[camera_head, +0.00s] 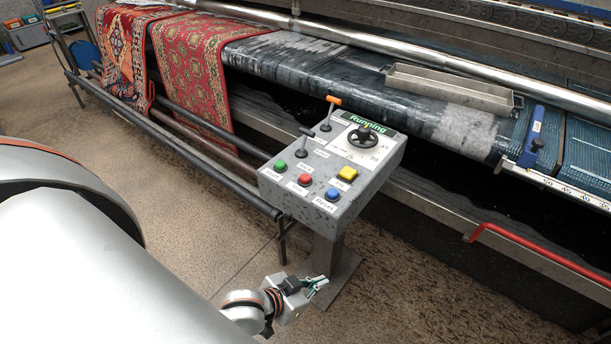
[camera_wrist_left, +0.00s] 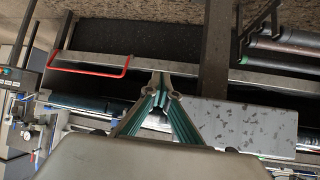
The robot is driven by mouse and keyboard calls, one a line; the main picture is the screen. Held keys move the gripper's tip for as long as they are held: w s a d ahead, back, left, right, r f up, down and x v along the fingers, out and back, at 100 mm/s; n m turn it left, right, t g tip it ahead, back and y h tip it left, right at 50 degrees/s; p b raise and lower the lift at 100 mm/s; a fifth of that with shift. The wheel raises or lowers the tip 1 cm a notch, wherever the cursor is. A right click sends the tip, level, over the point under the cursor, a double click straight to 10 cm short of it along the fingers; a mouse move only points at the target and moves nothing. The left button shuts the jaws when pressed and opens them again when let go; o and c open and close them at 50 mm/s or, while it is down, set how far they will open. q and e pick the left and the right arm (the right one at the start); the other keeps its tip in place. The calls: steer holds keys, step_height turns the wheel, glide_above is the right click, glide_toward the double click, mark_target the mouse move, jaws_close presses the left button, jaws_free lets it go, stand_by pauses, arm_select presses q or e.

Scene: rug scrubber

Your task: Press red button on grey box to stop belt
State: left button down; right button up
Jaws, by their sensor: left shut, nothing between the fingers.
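The red button (camera_head: 305,180) is on the sloped top of the speckled grey box (camera_head: 268,190), between the green button (camera_head: 280,165) and the blue button (camera_head: 332,194). A yellow button (camera_head: 347,172) lies behind them. The box display reads "Running". My left gripper (camera_head: 318,284) is low in front of the box, below its top and near the post foot, apart from both. Its fingers are shut and empty; they also show in the left wrist view (camera_wrist_left: 160,84). There a speckled face of the box (camera_wrist_left: 245,125) is to their right, with the buttons out of sight. My right gripper is not in view.
The box stands on a grey post (camera_head: 325,255). Behind it run metal rails (camera_head: 170,140) and a belt (camera_head: 290,60) carrying patterned red rugs (camera_head: 190,60). A red bar (camera_head: 540,252) juts out at the right. Floor at the left (camera_head: 180,195) is open.

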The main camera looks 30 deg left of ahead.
arm_select(q)
steer(key=w+a+r+n+y+p, duration=0.1)
steer(key=w+a+r+n, duration=0.1)
steer(key=w+r, duration=0.5)
steer(key=w+a+r+n, duration=0.25)
steer(key=w+r, duration=0.25)
steer(key=r, duration=0.4)
steer(key=w+a+r+n+y, duration=0.1)
steer(key=w+a+r+n, duration=0.2)
steer(key=a+r+n, duration=0.1)
steer(key=w+a+r+n+g+y, duration=0.1)
steer(key=w+a+r+n+y, duration=0.1)
steer(key=a+r+n, duration=0.3)
steer(key=w+a+r, duration=0.1)
steer(key=a, duration=0.2)
steer(key=shift+w+a+p, duration=0.25)
steer(key=shift+w+p, duration=0.1)
